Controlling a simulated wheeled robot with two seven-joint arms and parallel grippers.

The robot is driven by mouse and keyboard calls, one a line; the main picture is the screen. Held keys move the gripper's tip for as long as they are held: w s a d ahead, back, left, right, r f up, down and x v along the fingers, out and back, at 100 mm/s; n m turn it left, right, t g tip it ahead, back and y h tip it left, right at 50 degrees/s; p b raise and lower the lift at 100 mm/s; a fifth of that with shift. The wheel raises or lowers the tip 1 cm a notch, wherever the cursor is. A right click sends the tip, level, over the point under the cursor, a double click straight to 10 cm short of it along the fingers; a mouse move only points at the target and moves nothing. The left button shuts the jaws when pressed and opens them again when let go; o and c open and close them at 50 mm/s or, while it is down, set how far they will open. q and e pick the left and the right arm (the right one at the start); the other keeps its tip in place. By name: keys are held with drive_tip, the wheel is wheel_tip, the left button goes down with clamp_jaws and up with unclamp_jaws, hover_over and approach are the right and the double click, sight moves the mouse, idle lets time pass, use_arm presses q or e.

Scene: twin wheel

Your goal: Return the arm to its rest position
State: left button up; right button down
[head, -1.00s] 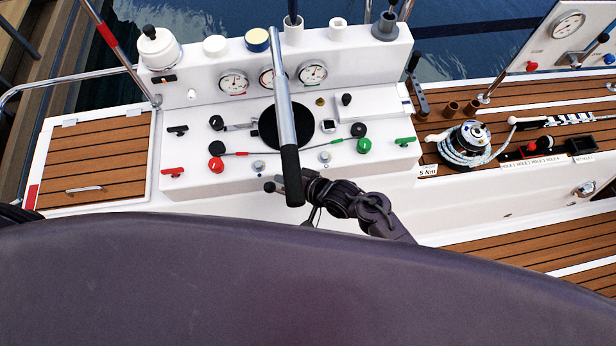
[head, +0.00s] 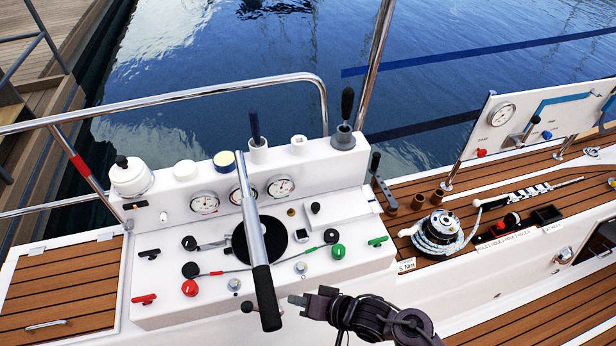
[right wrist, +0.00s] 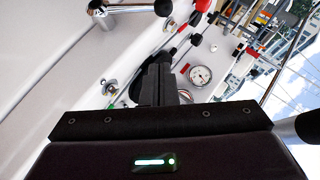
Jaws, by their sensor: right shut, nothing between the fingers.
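My right gripper (head: 300,299) is at the bottom middle of the head view, its arm coming in from the lower right. It is shut and empty, in front of the white console (head: 170,310). It lies just right of the black grip of the long chrome lever (head: 252,225) and looks apart from it. The right wrist view shows the dark fingers (right wrist: 160,85) together, with the console and a gauge (right wrist: 200,75) beyond. My left gripper is not in view.
The console carries gauges (head: 281,186), a red knob (head: 190,288), a green knob (head: 338,251) and small handles. A winch (head: 438,232) stands on the wooden deck to the right. A chrome rail (head: 200,92) runs behind at the left, with water beyond.

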drive_tip(key=s+d+f+h, duration=0.2)
drive_tip(key=d+f, duration=0.3)
drive_tip(key=f, duration=0.3)
drive_tip(key=s+d+f+h+b, duration=0.1)
drive_tip(key=s+d+f+h, duration=0.1)
drive_tip(key=d+f, duration=0.45)
drive_tip(key=s+d+f+h, duration=0.2)
drive_tip(key=d+f, duration=0.2)
drive_tip(key=f, duration=0.6)
drive_tip(key=s+d+f+g+h, duration=0.1)
drive_tip(key=s+d+f, duration=0.2)
drive_tip(key=s, duration=0.3)
drive_tip(key=s+d+f+n+g+h, duration=0.1)
drive_tip(key=s+d+f, duration=0.3)
drive_tip(key=s, duration=0.3)
drive_tip(key=s+d+f+n+g+h+b, duration=0.1)
drive_tip(key=s+d+f+g+h, duration=0.1)
drive_tip(key=s+f, duration=0.3)
drive_tip(key=shift+s+d, duration=0.85)
drive_tip(key=shift+s, duration=0.25)
